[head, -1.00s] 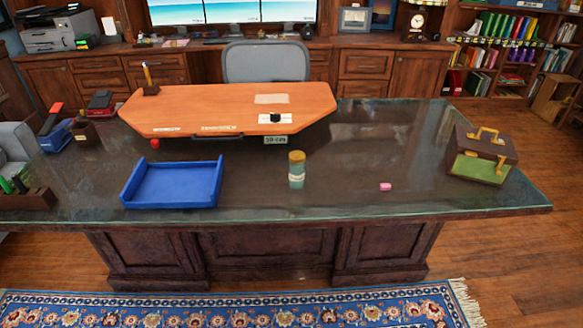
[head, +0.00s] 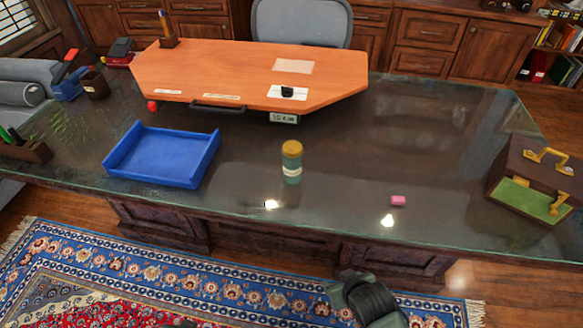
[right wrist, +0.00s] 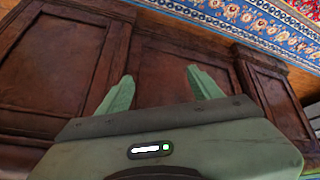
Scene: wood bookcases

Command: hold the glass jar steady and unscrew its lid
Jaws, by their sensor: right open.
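The glass jar (head: 292,168) stands upright near the front middle of the glass-topped desk. It has a yellow-gold lid (head: 292,148) on top and a pale band around its greenish body. My right gripper shows in the right wrist view (right wrist: 160,88), with its two green fingers apart and nothing between them. It faces the dark wood front of the desk. In the head view my right arm shows at the bottom, below the desk edge and well away from the jar. My left gripper is not seen.
A brown case (head: 532,182) stands at the right end. An orange board (head: 235,72) lies behind the jar. The desktop around the jar is clear.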

